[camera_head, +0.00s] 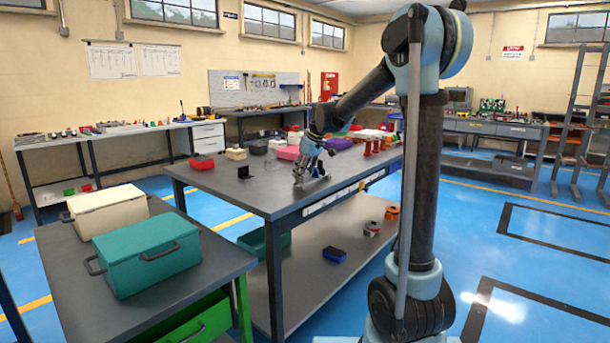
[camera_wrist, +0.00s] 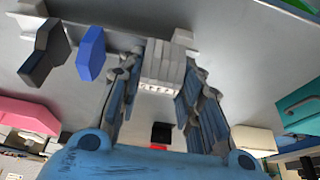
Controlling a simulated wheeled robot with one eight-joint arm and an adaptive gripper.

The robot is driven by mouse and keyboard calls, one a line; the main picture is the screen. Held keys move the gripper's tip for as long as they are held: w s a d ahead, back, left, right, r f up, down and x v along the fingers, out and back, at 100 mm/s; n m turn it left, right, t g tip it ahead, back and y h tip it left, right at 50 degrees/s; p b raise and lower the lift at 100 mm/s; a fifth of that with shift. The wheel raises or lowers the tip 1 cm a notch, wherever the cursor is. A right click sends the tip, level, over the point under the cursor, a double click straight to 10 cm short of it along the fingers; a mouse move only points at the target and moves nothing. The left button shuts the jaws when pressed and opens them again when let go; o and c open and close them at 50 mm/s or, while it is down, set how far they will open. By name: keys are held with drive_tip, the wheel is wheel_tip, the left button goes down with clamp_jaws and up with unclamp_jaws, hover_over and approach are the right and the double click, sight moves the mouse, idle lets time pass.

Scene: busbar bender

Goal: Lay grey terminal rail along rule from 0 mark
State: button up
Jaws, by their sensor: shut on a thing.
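The grey terminal rail (camera_wrist: 165,68) is a light grey, ribbed piece between the two fingers in the wrist view. My gripper (camera_wrist: 158,88) is shut on it, with a blue-grey finger on each side. In the head view my gripper (camera_head: 302,180) is low over the front part of the dark-topped workbench (camera_head: 250,190). The rail is too small there to tell whether it touches the top. A pale strip (camera_head: 335,199) runs along the bench's front edge; I cannot make out its marks or tell whether it is the rule.
A small black piece (camera_head: 244,172) stands left of my gripper. Red posts (camera_head: 367,147) and a pink bin (camera_head: 288,153) stand farther back. In the wrist view a blue piece (camera_wrist: 91,53) and a dark piece (camera_wrist: 44,54) are beside the left finger. A teal box (camera_head: 145,252) is on the nearer table.

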drive_tip(key=o, duration=1.2)
drive_tip(key=shift+o, duration=0.2)
drive_tip(key=v, duration=1.2)
drive_tip(key=s+d+f+m+h, duration=0.1)
drive_tip(key=s+d+f+m, duration=0.25)
drive_tip(key=s+d, duration=0.6)
drive_tip(key=s+d+f+m+h, duration=0.1)
drive_tip(key=s+d+f+m, duration=0.2)
drive_tip(key=s+f, duration=0.8)
drive_tip(key=s+d+f+m+h, duration=0.1)
drive_tip(key=s+d+f+m, duration=0.2)
drive_tip(key=s+d+f, duration=0.5)
drive_tip(key=s+f, duration=0.4)
drive_tip(key=s, duration=0.5)
drive_tip(key=shift+s+d+m+h, duration=0.25)
drive_tip(key=shift+m+h, duration=0.05)
drive_tip(key=shift+m, duration=0.05)
